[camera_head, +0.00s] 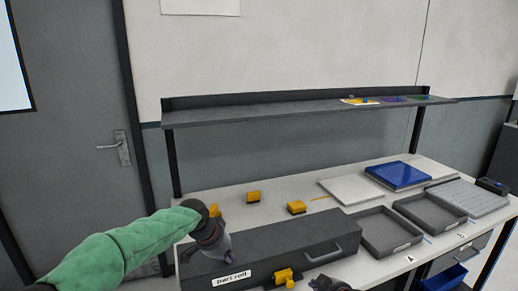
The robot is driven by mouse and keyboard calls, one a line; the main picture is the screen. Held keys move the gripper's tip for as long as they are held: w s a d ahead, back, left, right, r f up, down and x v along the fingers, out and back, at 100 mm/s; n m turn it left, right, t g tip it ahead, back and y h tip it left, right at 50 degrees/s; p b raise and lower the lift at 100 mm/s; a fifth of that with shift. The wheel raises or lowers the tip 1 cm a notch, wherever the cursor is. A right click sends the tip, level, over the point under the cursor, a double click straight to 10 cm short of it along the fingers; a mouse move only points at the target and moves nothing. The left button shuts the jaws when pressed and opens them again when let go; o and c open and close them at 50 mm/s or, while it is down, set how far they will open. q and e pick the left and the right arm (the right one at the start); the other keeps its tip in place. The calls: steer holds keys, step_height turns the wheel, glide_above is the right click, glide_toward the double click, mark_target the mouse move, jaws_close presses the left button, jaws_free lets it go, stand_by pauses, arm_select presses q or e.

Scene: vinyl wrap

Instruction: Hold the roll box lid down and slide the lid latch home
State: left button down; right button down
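The roll box (270,243) is a long dark grey box at the front of the bench, with a label on its left front. Its lid looks down, but I cannot tell whether it is fully closed. A yellow latch (286,277) sits on the front face; I cannot tell its slide position. A grey handle (323,256) is at the right. My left gripper (218,250), on the green-sleeved arm, is over the left end of the lid; contact and finger opening are unclear. A dark part of my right gripper (330,285) shows at the bottom edge, right of the latch, mostly cut off.
Two yellow blocks (254,196) (297,207) lie behind the box. Grey trays (366,244) (408,211), a white panel (350,189) and a blue case (399,175) occupy the bench's right side. A shelf (300,111) runs above the back. Bare bench lies left of the blocks.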

arm_select(q)
steer(key=shift+r+p, duration=3.05)
steer(key=shift+r, duration=0.5)
steer(key=shift+f, duration=0.15)
